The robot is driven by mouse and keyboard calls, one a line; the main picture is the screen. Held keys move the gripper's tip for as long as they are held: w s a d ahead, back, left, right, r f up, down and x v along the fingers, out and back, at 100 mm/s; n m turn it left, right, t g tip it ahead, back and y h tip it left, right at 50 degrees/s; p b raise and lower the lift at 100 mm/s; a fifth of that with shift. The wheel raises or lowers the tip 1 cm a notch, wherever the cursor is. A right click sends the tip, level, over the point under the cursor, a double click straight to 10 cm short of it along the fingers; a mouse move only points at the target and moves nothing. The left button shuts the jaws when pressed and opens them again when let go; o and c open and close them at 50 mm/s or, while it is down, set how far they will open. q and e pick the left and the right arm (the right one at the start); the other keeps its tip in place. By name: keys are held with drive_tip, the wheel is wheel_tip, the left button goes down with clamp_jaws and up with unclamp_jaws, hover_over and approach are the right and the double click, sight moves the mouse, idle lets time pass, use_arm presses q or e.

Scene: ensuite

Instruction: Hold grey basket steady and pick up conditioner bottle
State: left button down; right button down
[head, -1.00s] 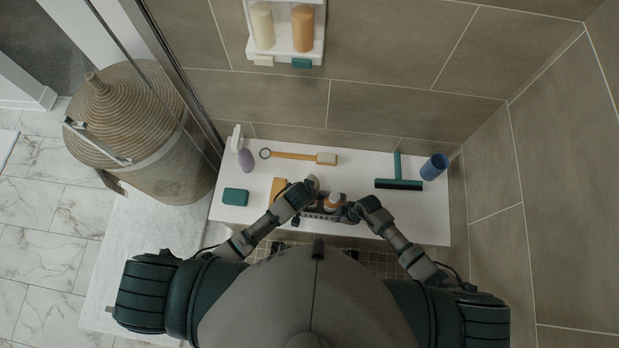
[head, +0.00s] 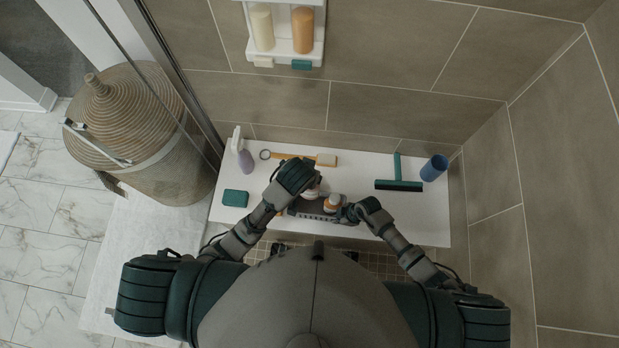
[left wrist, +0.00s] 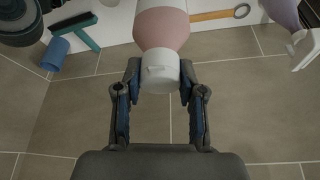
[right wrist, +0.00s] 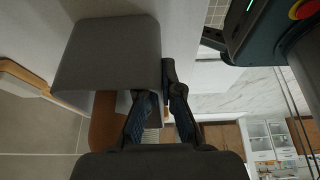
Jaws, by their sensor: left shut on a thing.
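The grey basket (head: 312,209) sits near the front edge of the white bench, between my arms. My left gripper (head: 300,181) is over its left part and is shut on a pink bottle with a white cap, the likely conditioner bottle. In the left wrist view the fingers (left wrist: 160,78) flank the cap of this bottle (left wrist: 162,28). An orange bottle with a white cap (head: 335,200) stands in the basket. My right gripper (head: 351,212) is at the basket's right end. In the right wrist view its fingers (right wrist: 160,105) are at the edge of the basket (right wrist: 110,55); their grip is unclear.
On the bench (head: 420,225) are a teal squeegee (head: 398,184), blue cup (head: 434,167), wooden brush (head: 325,160), purple bottle (head: 246,162) and green block (head: 235,198). A wall shelf (head: 287,55) holds two bottles. A wicker basket (head: 140,130) stands at left.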

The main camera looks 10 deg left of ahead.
use_arm(q)
drive_tip(key=shift+r, duration=0.6)
use_arm(e)
drive_tip(key=c, duration=1.2)
unclamp_jaws()
drive_tip(key=shift+c, duration=0.2)
